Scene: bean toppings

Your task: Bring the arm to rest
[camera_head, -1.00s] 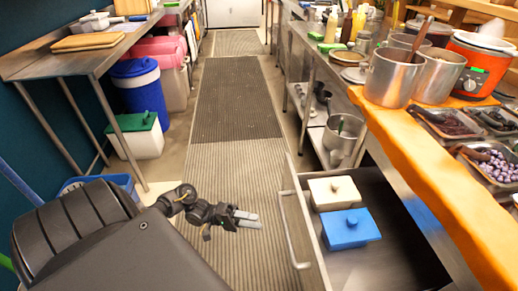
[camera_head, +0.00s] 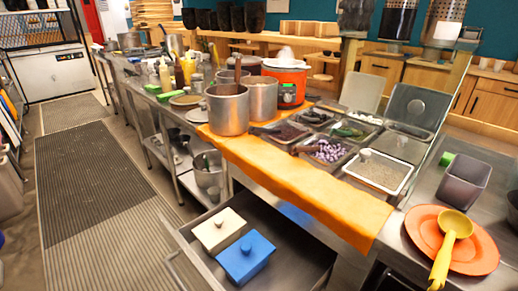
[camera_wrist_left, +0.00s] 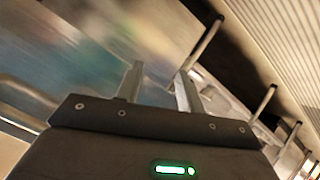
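My left gripper (camera_wrist_left: 160,75) shows in the left wrist view. Its two fingers stand apart with nothing between them, so it is open and empty. Bars and a blurred surface lie beyond it; I cannot tell exactly what they are. In the head view neither gripper can be made out. My right gripper is in no frame.
An open drawer (camera_head: 180,267) holds a white lidded box (camera_head: 217,232) and a blue one (camera_head: 245,260). The orange-covered counter (camera_head: 290,180) bears steel pots (camera_head: 228,112) and topping trays (camera_head: 378,172). An orange plate (camera_head: 478,252) with a yellow ladle (camera_head: 455,228) stands right. The left aisle (camera_head: 85,180) is clear.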

